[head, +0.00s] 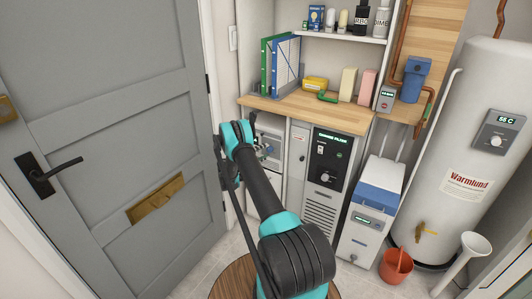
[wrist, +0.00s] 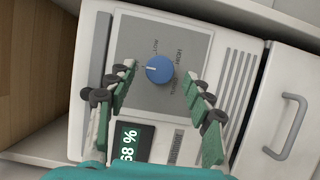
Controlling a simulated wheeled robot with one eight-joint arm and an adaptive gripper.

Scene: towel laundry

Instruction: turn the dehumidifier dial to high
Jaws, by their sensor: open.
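The dehumidifier (wrist: 225,60) is a white unit with a grey control panel. In the head view it stands under the counter (head: 270,122), partly hidden by my arm. Its round blue dial (wrist: 159,69) has a white pointer mark facing left in the wrist view. A dark display (wrist: 130,141) shows 68 %. My gripper (wrist: 161,76) is open, with one finger to each side of the dial and visible gaps between. In the head view my gripper (head: 264,151) is at the front of the unit.
A cabinet door with a grey handle (wrist: 289,125) adjoins the dehumidifier. In the head view, a black-panelled appliance (head: 329,160) and a white-and-blue unit (head: 370,204) stand further right. A grey door (head: 110,120) is at left.

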